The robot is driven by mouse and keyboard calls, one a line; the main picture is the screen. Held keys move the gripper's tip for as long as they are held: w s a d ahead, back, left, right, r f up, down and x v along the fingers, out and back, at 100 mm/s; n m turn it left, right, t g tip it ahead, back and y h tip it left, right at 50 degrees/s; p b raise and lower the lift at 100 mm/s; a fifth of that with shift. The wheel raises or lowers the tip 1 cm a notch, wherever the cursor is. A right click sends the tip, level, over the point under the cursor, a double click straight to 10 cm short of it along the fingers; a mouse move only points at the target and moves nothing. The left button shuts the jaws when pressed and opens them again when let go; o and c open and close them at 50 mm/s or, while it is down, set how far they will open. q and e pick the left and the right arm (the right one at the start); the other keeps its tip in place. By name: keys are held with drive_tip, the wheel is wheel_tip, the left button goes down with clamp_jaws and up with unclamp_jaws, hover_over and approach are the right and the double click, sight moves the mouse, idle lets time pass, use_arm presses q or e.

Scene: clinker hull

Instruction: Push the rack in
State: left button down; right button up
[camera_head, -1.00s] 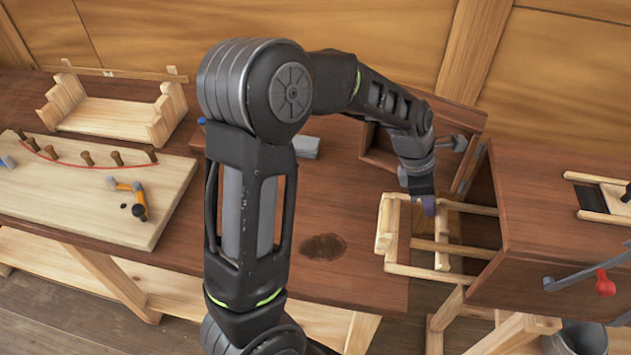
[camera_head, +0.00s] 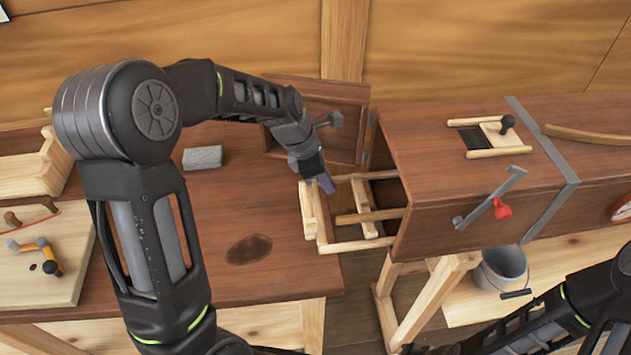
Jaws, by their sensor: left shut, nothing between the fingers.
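The rack (camera_head: 358,217) is a pale wooden frame of bars. It sticks out of the open left end of a long brown wooden box (camera_head: 422,163), with its right part inside. My left gripper (camera_head: 326,184) is shut and empty. It is at the rack's outer left end, by the upright end piece; whether it touches the wood I cannot tell. The box's open door (camera_head: 325,115) stands behind the gripper. My right arm shows at the lower right, but its gripper is not in view.
A grey block (camera_head: 202,157) and a dark stain lie on the workbench (camera_head: 225,275). A pegged board (camera_head: 60,285) is at left. A bucket (camera_head: 500,270) stands below the box.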

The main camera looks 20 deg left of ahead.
use_arm(q)
drive_tip(key=b+v, duration=0.1)
drive_tip(key=v, duration=0.9)
drive_tip(key=shift+r, duration=0.1)
drive_tip(key=shift+b, duration=0.3)
drive_tip(key=shift+s+f+b, duration=0.15)
drive_tip(key=shift+f+b, duration=0.15)
drive_tip(key=shift+f, duration=0.1)
drive_tip(key=f+h+b, duration=0.1)
drive_tip(key=b, duration=0.1)
drive_tip(key=f+t+h+b, duration=0.1)
drive_tip(key=h+b, duration=0.1)
drive_tip(key=shift+s+f, duration=0.15)
drive_tip(key=shift+s, duration=0.2)
drive_tip(key=shift+w+a+t+h+b, duration=0.1)
drive_tip(key=shift+a+t+h+b, duration=0.05)
drive_tip(key=shift+t+h+b, duration=0.4)
drive_tip(key=shift+w+a+r+t, duration=0.1)
drive_tip(key=shift+r+t, duration=0.15)
drive_tip(key=shift+r, duration=0.25)
